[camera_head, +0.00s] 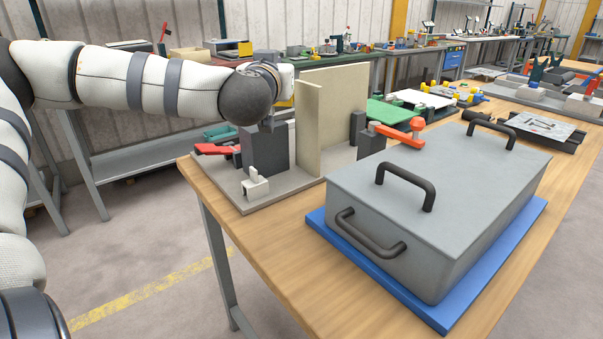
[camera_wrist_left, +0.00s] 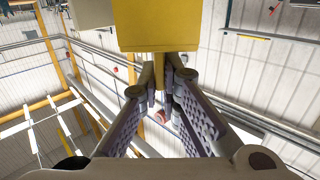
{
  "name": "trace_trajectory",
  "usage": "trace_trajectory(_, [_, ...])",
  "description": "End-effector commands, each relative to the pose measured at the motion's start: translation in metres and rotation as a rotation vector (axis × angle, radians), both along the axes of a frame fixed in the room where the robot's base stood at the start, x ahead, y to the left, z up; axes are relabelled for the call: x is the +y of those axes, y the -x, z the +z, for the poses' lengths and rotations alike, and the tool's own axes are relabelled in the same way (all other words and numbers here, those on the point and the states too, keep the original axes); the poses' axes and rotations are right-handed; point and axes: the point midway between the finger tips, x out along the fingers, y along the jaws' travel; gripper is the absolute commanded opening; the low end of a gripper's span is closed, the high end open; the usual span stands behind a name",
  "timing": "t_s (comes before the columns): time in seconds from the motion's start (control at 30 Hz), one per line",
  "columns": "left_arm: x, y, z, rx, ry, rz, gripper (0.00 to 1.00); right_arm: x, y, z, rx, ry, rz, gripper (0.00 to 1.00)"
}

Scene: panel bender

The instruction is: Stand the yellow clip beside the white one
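The yellow clip (camera_wrist_left: 158,30) fills the top middle of the left wrist view. My left gripper (camera_wrist_left: 160,85) has its fingertips closed on the clip's narrow lower part. In the head view my left arm reaches in from the left, and its wrist is above the grey fixture; the fingers are hidden there. The white clip (camera_head: 255,187) stands on the near left part of the grey base plate (camera_head: 262,202), in front of a dark grey block. My right gripper is not in view.
The fixture has a tall beige panel (camera_head: 308,128), a red-handled clamp (camera_head: 215,149) and an orange-red clamp (camera_head: 398,135). A large grey lidded box (camera_head: 440,180) with black handles sits on a blue mat (camera_head: 440,317) to the right. Bare wooden table (camera_head: 270,250) shows in front.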

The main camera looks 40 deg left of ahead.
Motion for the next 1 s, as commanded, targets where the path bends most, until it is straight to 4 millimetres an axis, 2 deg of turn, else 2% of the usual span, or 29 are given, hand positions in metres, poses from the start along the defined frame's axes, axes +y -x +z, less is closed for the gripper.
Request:
trace_trajectory(0.07, [0.000,0.000,-0.005,0.003,0.001,0.001,0.00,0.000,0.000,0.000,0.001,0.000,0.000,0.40])
trace_trajectory(0.13, [0.000,0.000,-0.021,0.008,0.001,0.001,0.00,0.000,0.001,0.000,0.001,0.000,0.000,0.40])
trace_trajectory(0.27, [0.000,0.001,-0.068,0.011,0.001,0.000,0.00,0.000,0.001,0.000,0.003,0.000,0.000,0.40])
trace_trajectory(0.3, [0.000,-0.001,-0.086,0.017,0.002,0.001,0.00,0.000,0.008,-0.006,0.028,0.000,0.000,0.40])
trace_trajectory(0.43, [0.000,-0.001,-0.129,0.022,0.002,0.001,0.00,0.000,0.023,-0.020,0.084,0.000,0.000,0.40])
trace_trajectory(0.67, [0.000,0.000,-0.151,0.010,0.001,0.000,0.00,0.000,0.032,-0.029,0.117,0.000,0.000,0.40])
trace_trajectory(0.83, [0.000,0.001,-0.186,0.013,0.001,0.000,0.00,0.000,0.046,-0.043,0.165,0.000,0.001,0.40])
trace_trajectory(1.0, [0.000,0.001,-0.181,-0.001,0.000,-0.001,0.00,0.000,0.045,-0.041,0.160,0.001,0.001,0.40])
